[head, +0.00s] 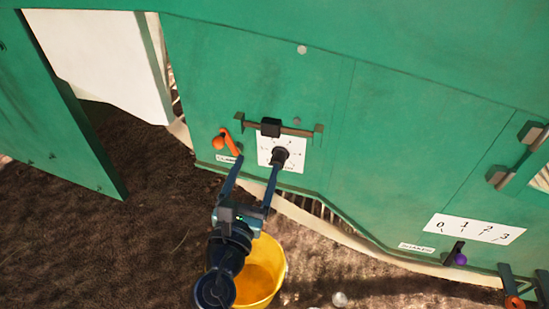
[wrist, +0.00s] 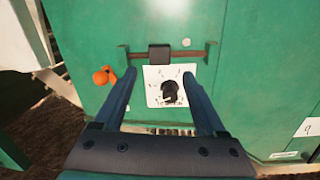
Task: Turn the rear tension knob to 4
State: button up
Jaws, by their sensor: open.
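A black tension knob (head: 279,156) sits on a white dial card (head: 291,146) on the green machine panel. In the wrist view the knob (wrist: 170,89) is near the middle of its card (wrist: 155,76), and the marks around it are too small to read surely. My gripper (head: 256,160) is open, its two fingers pointing at the panel. In the wrist view the fingers of my gripper (wrist: 166,78) stand left and right of the knob with wide gaps. Nothing is between them in their grip. I cannot tell how far the fingertips are from the panel.
A rail with a black block (head: 270,127) runs above the card. An orange-knobbed lever (head: 219,142) is to its left. A yellow bucket (head: 270,285) stands below my gripper. A 0-to-3 scale (head: 474,228) with a purple-knobbed lever (head: 459,258) is at right.

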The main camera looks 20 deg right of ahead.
aim_at(278, 160)
notch_tip(278, 160, down, 8)
jog(key=s+n, duration=0.3)
jog(key=n, duration=0.6)
jog(key=shift+g, duration=0.3)
jog(key=b+x, duration=0.1)
jog(key=x, duration=0.3)
jog(key=b+x, duration=0.1)
jog(key=x, duration=0.3)
jog(key=b+x, duration=0.2)
jog(key=x, duration=0.3)
jog(key=shift+w+f, duration=0.1)
jog(key=shift+f, duration=0.25)
grip_shut()
